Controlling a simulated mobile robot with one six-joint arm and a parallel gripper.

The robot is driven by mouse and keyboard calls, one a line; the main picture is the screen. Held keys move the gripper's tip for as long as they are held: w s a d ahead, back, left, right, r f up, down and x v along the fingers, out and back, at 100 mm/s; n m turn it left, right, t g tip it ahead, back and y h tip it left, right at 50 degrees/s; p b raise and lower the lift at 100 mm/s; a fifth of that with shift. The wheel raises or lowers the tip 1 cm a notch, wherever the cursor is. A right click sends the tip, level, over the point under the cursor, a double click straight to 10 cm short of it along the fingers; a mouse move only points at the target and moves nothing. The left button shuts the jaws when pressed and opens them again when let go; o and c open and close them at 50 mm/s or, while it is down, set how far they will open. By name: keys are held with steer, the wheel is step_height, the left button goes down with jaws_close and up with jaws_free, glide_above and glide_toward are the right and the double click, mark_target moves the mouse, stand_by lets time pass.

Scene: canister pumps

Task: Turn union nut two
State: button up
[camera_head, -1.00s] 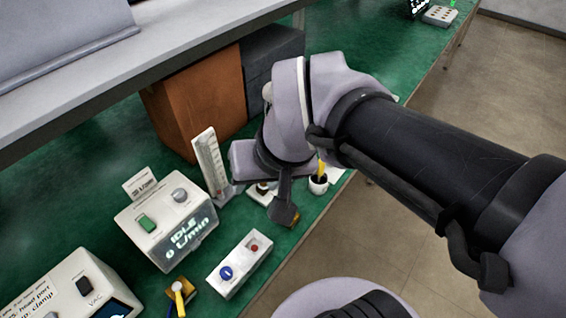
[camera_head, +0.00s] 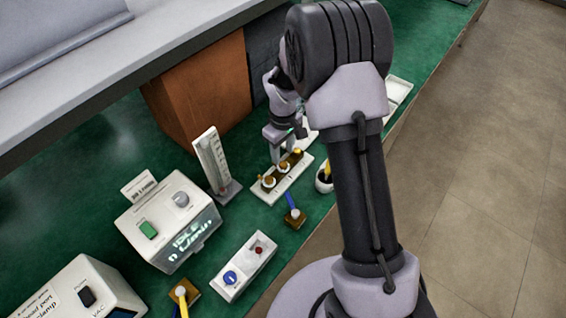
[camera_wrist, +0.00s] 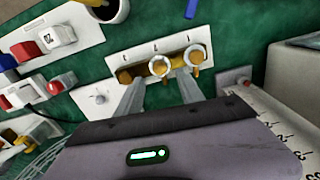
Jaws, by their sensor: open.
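A white manifold plate (camera_head: 284,188) with a row of three brass-and-white union nuts lies on the green bench; it also shows in the wrist view (camera_wrist: 120,60). The middle nut (camera_wrist: 160,66) sits between a left nut (camera_wrist: 125,76) and a right nut (camera_wrist: 194,56) with a yellow tab. In the head view my gripper (camera_head: 283,152) is over the plate, partly hidden by my arm.
A scaled upright flowmeter (camera_head: 211,163) stands close left of the plate. A blue-handled valve (camera_head: 294,216), a dark-filled white cup (camera_head: 324,180) and a switch box (camera_head: 244,266) are near the front edge. A brown box (camera_head: 205,95) stands behind under the shelf.

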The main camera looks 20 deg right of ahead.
mark_target(283, 164)
step_height(283, 164, down, 5)
steer(key=shift+f+b, duration=0.1)
steer(key=shift+b, duration=0.45)
jaws_close()
